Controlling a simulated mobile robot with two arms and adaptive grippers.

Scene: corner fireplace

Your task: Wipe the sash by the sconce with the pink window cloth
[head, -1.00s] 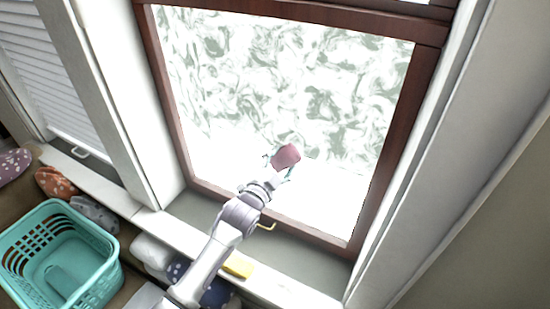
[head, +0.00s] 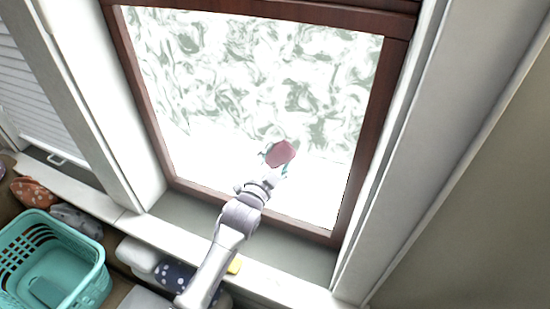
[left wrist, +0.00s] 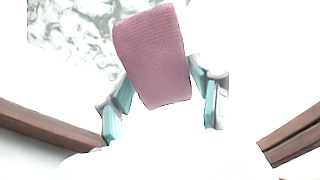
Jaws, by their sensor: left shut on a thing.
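My left gripper (head: 276,166) is shut on the pink window cloth (head: 281,152), a folded pad held at the lower middle of the window sash (head: 358,150). The left wrist view shows the cloth (left wrist: 152,55) between the teal fingertips of the gripper (left wrist: 164,98). The sash has a dark red-brown frame around a pane. Grey-green swirling smears (head: 250,70) cover the pane's upper part. The lower band is plain white. Whether the cloth touches the glass I cannot tell. No sconce is in view. My right gripper is not in view.
A teal basket (head: 85,291) stands at the lower left. Patterned cushions (head: 33,193) lie left. A second window with blinds (head: 30,90) is at far left.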

